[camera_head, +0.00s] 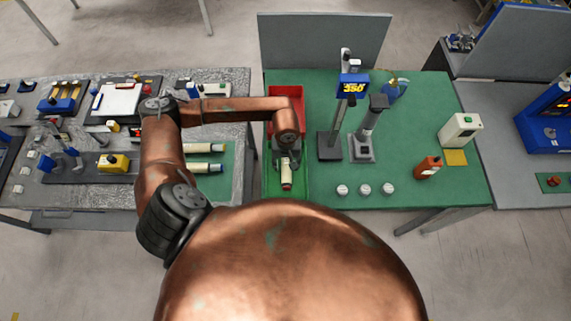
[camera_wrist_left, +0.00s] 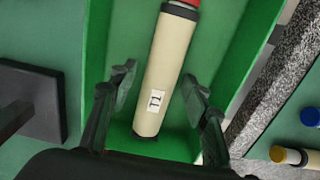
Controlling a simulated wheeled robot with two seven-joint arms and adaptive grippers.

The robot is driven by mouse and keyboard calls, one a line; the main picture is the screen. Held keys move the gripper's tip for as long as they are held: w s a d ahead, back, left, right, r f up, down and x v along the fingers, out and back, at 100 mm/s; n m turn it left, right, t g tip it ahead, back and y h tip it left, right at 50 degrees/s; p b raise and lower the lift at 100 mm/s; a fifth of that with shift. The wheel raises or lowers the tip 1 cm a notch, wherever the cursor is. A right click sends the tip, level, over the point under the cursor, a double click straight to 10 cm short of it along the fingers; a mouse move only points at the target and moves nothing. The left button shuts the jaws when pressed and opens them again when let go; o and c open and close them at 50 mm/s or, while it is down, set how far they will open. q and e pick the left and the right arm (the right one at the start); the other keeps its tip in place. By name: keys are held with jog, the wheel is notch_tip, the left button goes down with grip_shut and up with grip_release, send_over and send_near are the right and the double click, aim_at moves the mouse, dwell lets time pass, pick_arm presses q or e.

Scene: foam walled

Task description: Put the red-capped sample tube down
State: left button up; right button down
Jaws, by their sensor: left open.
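The red-capped sample tube (camera_wrist_left: 168,72) has a cream body, black end bands and a small white label. It appears to lie in the green bin (camera_wrist_left: 228,50), its red cap at the top of the left wrist view. In the head view the tube (camera_head: 286,175) shows just below my left gripper (camera_head: 286,158), inside the green bin (camera_head: 270,188). My left gripper (camera_wrist_left: 158,84) is open, its fingers apart on either side of the tube's body with gaps visible. My right gripper is not in view.
A red bin (camera_head: 285,94) sits behind the green one. A dark stand (camera_head: 329,146) and a grey stand (camera_head: 361,149) are to the right, with several white-topped round items (camera_head: 365,189) in front. Other cream tubes (camera_head: 204,167) lie on the left. The green table (camera_head: 425,110) has free room at right.

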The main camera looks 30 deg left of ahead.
aim_at(286, 164)
pick_arm(q)
notch_tip(286, 164, up, 12)
jog(key=b, duration=0.1)
jog(key=shift+b, duration=0.4)
dwell(0.4)
